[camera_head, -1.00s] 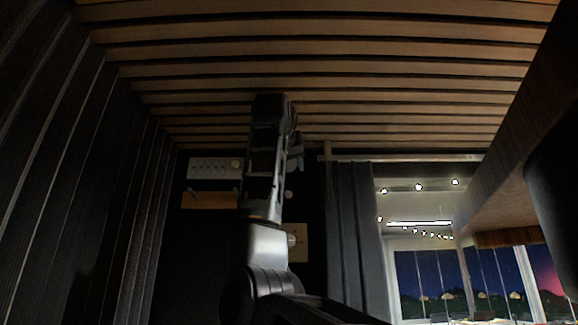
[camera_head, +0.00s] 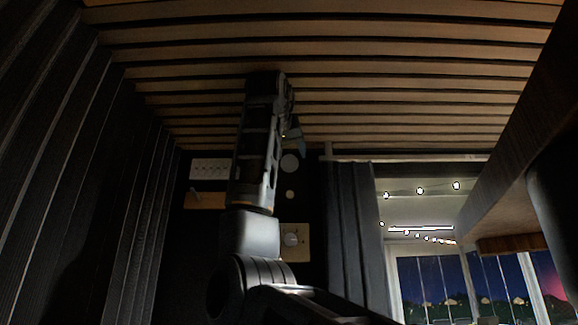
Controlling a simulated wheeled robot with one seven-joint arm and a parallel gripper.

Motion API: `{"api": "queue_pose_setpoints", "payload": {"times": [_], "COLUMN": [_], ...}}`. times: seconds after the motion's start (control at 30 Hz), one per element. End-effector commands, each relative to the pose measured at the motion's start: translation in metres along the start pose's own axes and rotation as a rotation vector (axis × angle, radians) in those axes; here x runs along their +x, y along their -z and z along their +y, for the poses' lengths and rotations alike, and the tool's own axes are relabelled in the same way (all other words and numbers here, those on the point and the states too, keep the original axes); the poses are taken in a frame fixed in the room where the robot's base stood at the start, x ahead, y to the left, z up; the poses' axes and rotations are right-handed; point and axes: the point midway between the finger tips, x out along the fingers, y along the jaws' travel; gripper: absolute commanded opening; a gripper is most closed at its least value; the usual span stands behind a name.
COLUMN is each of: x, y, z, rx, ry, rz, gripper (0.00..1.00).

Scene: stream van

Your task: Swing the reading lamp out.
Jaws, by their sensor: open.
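I cannot pick out the reading lamp for certain. A pale grey disc (camera_head: 290,163) on the dark back wall, just right of my forearm, may be part of it. A smaller round piece (camera_head: 290,194) sits below the disc. My arm rises in the middle of the view toward the slatted ceiling. My gripper (camera_head: 296,138) shows only in part at the far end, beside and just above the disc in the picture. It looks open and empty. Whether it touches anything is hidden.
A pale switch panel (camera_head: 209,169) and a wooden ledge (camera_head: 205,201) are left of my arm. A beige plate with a knob (camera_head: 294,241) is right of it. A dark curtain (camera_head: 355,240) hangs beside the window. A wooden overhang (camera_head: 500,190) juts in at right.

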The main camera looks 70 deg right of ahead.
Motion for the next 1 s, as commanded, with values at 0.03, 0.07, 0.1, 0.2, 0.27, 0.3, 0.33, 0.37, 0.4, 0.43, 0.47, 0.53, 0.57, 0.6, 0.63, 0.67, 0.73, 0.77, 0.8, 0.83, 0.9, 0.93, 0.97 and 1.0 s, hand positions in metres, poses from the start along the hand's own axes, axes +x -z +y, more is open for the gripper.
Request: {"api": "queue_pose_setpoints", "payload": {"times": [0.03, 0.07, 0.1, 0.2, 0.27, 0.3, 0.33, 0.37, 0.4, 0.43, 0.47, 0.53, 0.57, 0.6, 0.63, 0.67, 0.73, 0.77, 0.8, 0.83, 0.9, 0.93, 0.97, 1.0], "x": [-0.007, -0.010, -0.013, -0.018, -0.019, -0.020, -0.020, -0.020, -0.020, -0.020, -0.020, -0.020, -0.021, -0.024, -0.026, -0.029, -0.034, -0.036, -0.037, -0.037, -0.034, -0.030, -0.027, -0.021], "y": [-0.001, -0.001, -0.001, 0.000, 0.000, 0.000, 0.000, 0.000, 0.000, 0.000, 0.000, -0.001, -0.002, -0.005, -0.007, -0.010, -0.015, -0.016, -0.017, -0.017, -0.016, -0.015, -0.015, -0.013], "z": [0.000, 0.000, 0.000, 0.000, 0.000, 0.000, 0.000, 0.000, 0.000, 0.000, 0.000, 0.000, -0.001, -0.001, -0.002, -0.002, -0.002, -0.002, -0.002, -0.001, 0.000, 0.000, 0.000, 0.001], "rx": [0.001, 0.001, 0.001, 0.000, 0.000, 0.000, 0.000, 0.000, 0.000, 0.000, 0.000, 0.000, 0.001, 0.001, 0.000, 0.000, 0.001, 0.001, 0.000, 0.000, -0.001, -0.001, -0.001, -0.001], "ry": [0.000, 0.000, 0.000, 0.000, 0.000, 0.000, 0.000, 0.000, 0.000, 0.000, 0.000, 0.000, 0.001, 0.002, 0.002, 0.002, 0.002, 0.002, 0.001, 0.000, -0.001, -0.002, -0.003, -0.003], "rz": [0.001, 0.001, 0.001, 0.000, 0.000, 0.000, -0.001, -0.001, -0.001, 0.000, 0.000, 0.005, 0.014, 0.031, 0.047, 0.064, 0.101, 0.114, 0.126, 0.132, 0.136, 0.136, 0.135, 0.135], "gripper": [0.73, 0.73, 0.73, 0.73, 0.73, 0.73, 0.73, 0.73, 0.73, 0.73, 0.73, 0.73, 0.73, 0.73, 0.73, 0.73, 0.73, 0.73, 0.73, 0.73, 0.73, 0.73, 0.73, 0.73]}}
